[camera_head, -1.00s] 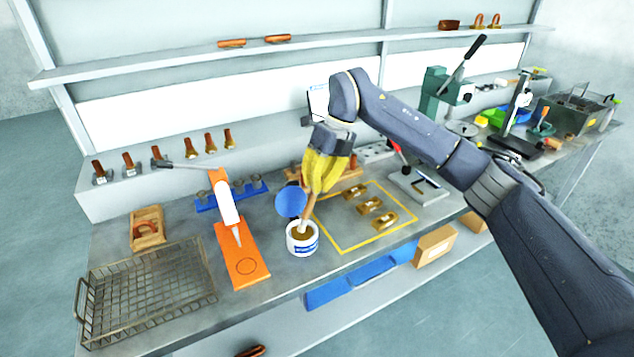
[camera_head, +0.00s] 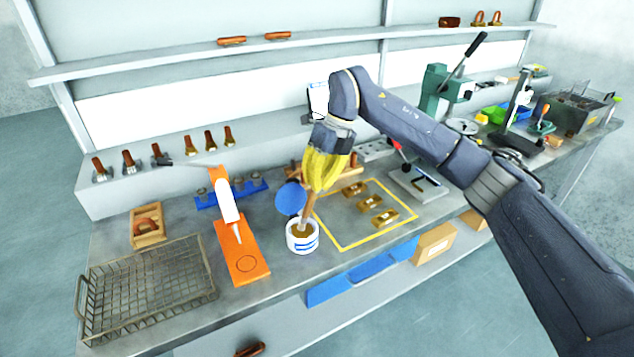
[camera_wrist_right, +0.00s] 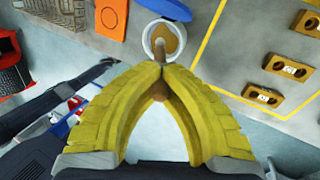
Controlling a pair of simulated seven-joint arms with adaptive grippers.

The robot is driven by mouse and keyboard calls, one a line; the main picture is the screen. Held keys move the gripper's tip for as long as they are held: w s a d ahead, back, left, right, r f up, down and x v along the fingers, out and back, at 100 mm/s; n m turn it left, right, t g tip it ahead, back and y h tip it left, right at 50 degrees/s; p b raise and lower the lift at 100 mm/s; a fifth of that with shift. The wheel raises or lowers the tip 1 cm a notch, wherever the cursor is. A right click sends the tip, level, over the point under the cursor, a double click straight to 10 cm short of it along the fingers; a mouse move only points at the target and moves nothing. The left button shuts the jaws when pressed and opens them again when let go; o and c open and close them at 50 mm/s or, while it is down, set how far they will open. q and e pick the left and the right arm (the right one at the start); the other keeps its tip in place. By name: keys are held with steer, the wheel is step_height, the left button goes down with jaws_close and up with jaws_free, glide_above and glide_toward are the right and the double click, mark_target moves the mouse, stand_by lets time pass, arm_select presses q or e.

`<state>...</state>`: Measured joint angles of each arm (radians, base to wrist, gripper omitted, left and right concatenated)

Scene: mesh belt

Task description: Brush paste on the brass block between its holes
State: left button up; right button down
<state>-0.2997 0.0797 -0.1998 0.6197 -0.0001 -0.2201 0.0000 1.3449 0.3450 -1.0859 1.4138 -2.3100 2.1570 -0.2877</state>
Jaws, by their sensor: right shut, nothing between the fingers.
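Three brass blocks with holes lie inside a yellow-outlined square on the bench: a back one (camera_head: 353,189), a middle one (camera_head: 370,202) and a front one (camera_head: 385,217). A white paste pot (camera_head: 302,243) with brown paste stands open just left of the square; it also shows in the wrist view (camera_wrist_right: 148,42). A brush with a brown handle (camera_head: 306,212) stands tilted in the pot. My right gripper (camera_head: 311,190), with yellow fingers, is shut above the pot, its tips at the brush handle (camera_wrist_right: 159,58). Whether it grips the handle is unclear. My left gripper is not in view.
A round blue lid (camera_head: 290,199) is beside the pot. An orange board (camera_head: 240,262) with a white tube and a wire basket (camera_head: 150,285) are on the left. A blue rack (camera_head: 232,194) stands behind. A green press (camera_head: 437,90) is at the right.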

steer(key=shift+f, duration=0.45)
stand_by(0.7)
steer(key=shift+r, duration=0.15)
steer(key=shift+r, duration=3.4)
